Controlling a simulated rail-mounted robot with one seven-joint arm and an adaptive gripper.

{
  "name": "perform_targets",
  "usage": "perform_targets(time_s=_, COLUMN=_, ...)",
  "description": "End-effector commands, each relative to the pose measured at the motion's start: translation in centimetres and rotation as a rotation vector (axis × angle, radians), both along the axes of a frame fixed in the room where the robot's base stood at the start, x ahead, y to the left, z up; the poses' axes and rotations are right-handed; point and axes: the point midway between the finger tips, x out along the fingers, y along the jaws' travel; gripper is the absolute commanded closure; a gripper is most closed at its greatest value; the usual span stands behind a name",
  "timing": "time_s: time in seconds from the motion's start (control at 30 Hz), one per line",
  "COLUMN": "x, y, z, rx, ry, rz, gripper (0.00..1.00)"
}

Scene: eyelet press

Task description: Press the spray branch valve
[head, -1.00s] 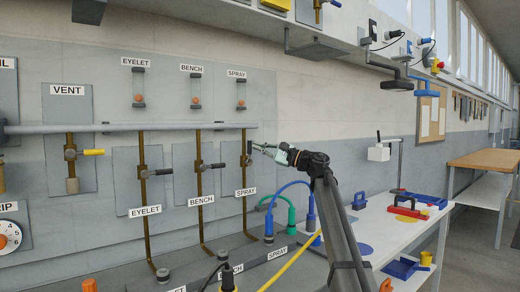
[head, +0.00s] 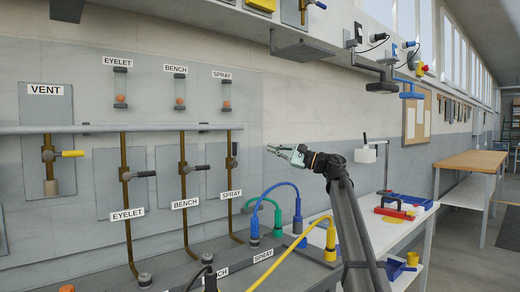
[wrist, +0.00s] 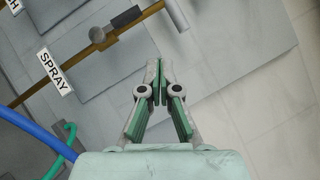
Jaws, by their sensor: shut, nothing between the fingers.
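The spray branch valve is on the brown pipe between the SPRAY gauge and the SPRAY label (head: 231,194). Its dark handle (head: 235,149) stands upright along the pipe. In the wrist view the handle (wrist: 125,17) lies along the pipe at the top, beside a round grey valve body (wrist: 97,36). My gripper (head: 269,149) is to the right of the handle at about its height, with a clear gap between them. In the wrist view my fingertips (wrist: 160,68) are together and empty, pointing at the grey wall panel.
The bench valve (head: 184,168) and eyelet valve (head: 126,174) to the left have handles lying sideways. Blue, green and yellow hoses (head: 331,234) rise from the bench below my arm. The wall right of the spray pipe is clear. A shelf overhangs above.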

Motion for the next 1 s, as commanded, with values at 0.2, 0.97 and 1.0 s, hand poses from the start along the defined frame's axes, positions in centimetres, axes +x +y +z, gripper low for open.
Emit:
perform_targets(time_s=0.2, x=-0.6, y=-2.4, z=0.0, rx=0.000, ry=0.000, rz=0.000, gripper=1.00)
perform_targets(time_s=0.97, x=0.3, y=-12.4, z=-3.3, rx=0.037, ry=0.118, rz=-0.134, gripper=1.00)
perform_targets(time_s=1.0, x=0.3, y=-14.9, z=-4.1, rx=0.050, ry=0.149, rz=-0.169, gripper=1.00)
